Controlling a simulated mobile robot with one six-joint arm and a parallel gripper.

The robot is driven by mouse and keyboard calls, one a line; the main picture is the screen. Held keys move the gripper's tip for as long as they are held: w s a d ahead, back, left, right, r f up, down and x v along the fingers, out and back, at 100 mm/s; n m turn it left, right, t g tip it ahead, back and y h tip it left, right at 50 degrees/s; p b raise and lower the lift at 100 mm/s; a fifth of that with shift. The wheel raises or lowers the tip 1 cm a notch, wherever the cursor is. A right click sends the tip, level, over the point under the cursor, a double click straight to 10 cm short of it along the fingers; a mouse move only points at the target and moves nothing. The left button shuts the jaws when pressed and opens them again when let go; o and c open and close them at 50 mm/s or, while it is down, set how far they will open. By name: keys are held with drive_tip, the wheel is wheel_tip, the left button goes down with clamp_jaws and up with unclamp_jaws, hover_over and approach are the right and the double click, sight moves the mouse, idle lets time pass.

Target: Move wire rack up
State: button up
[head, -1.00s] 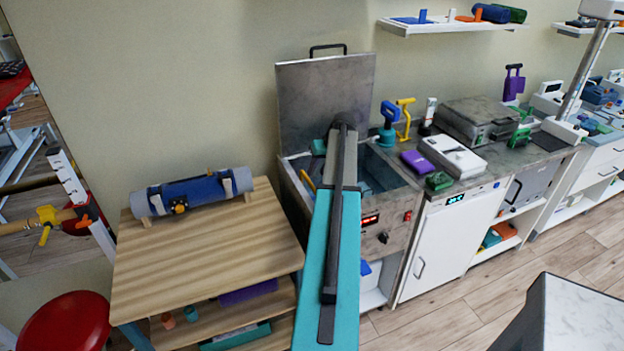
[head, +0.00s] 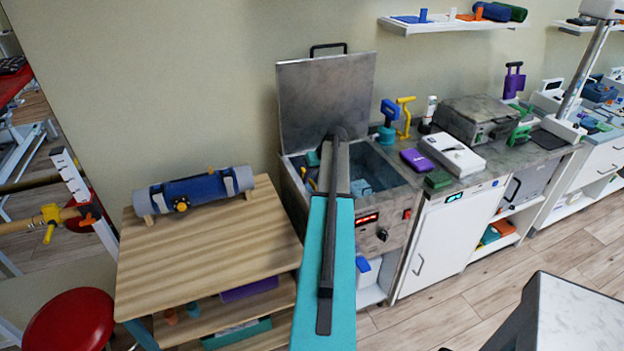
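An open steel tank (head: 383,208) stands in the counter at the centre, its lid (head: 327,100) raised against the wall. Inside it I see blue-green items, one at the left (head: 313,159) and one right of my arm (head: 360,187). I cannot clearly make out a wire rack; my arm covers the middle of the tank. My teal arm reaches from the bottom of the picture to the tank, its dark far joint showing in front of the lid. My gripper is hidden behind the arm, so its fingers and anything in them do not show.
A wooden shelf unit (head: 200,260) with a blue roll (head: 195,190) stands left of the tank. A red stool (head: 70,322) is at lower left. Right of the tank, the counter holds a white box (head: 452,155), purple and green items and a steel case (head: 475,120).

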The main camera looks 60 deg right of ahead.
clamp_jaws()
drive_tip(key=shift+a, duration=0.15)
wheel_tip(320, 180, up, 16)
drive_tip(key=shift+w+d+f+p, duration=0.15)
drive_tip(key=shift+d+f+p, duration=0.1)
drive_tip(key=shift+p, duration=0.15)
drive_tip(key=shift+r, duration=0.1)
unclamp_jaws()
drive_tip(key=shift+a, duration=0.1)
drive_tip(key=shift+s, duration=0.2)
